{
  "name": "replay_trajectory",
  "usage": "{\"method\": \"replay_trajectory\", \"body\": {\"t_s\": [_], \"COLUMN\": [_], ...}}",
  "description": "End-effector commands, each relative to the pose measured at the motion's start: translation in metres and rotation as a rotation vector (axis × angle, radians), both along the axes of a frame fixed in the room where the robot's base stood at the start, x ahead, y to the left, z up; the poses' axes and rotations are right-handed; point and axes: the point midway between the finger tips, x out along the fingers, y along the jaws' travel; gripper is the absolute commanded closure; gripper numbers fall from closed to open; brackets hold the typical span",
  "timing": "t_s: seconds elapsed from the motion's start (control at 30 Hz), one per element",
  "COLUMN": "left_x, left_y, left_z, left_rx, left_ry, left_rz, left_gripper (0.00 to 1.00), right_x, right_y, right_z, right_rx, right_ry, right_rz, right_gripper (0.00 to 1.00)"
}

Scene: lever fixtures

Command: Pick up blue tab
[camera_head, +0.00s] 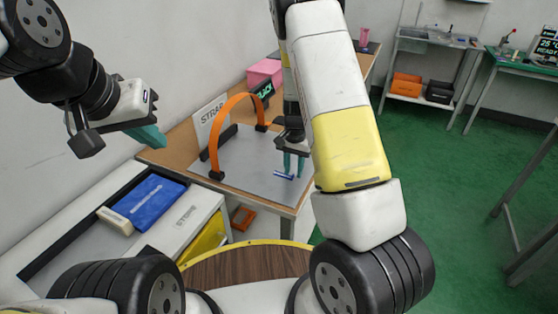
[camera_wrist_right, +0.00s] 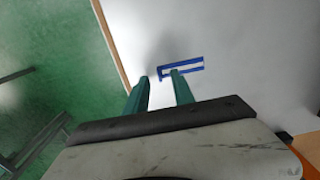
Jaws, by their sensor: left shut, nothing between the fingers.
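The blue tab (camera_head: 284,175) lies on the grey top of the table, near its front edge. In the right wrist view it shows as a small blue piece with a pale middle (camera_wrist_right: 184,66), just beyond the fingertips. My right gripper (camera_head: 293,173) points down beside the tab with its green fingers apart. In the right wrist view its fingertips (camera_wrist_right: 160,76) have a gap with nothing between them. I cannot tell how far above the surface they are. My left gripper (camera_head: 160,139) is shut and empty, raised at the left, away from the tab.
An orange strap (camera_head: 217,125) arches over the grey plate (camera_head: 245,168), left of my right gripper. A STRAP sign (camera_head: 211,116) and a pink box (camera_head: 264,71) stand behind. A blue item (camera_head: 152,201) lies in a tray at front left. The plate's middle is clear.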

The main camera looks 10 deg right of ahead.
Motion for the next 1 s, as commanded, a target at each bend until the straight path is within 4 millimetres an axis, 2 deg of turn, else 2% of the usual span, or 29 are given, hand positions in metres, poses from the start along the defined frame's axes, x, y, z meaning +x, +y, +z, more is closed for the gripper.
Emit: {"method": "replay_trajectory", "body": {"t_s": [0.1,0.33,0.37,0.5,1.0], "left_x": [0.0000,0.0000,0.0000,0.0000,0.0000], "left_y": [0.0000,0.0000,0.0000,0.0000,0.0000], "left_z": [0.0000,0.0000,0.0000,0.0000,0.0000], "left_rx": [0.000,0.000,0.000,0.000,0.000], "left_ry": [0.000,0.000,0.000,0.000,0.000], "left_rz": [0.000,0.000,0.000,0.000,0.000], "left_gripper": [1.00,1.00,1.00,1.00,1.00], "right_x": [-0.0001,0.0001,0.0001,0.0001,0.0001], "right_y": [0.0002,0.0004,0.0004,0.0004,0.0005], "right_z": [-0.0096,-0.0106,-0.0105,-0.0104,-0.0081], "right_rx": [0.001,0.001,0.001,0.001,0.001], "right_ry": [0.001,-0.001,-0.001,-0.001,-0.001], "right_rz": [-0.001,0.000,0.000,0.000,0.000], "right_gripper": [0.70,0.70,0.74,1.00,1.00]}}
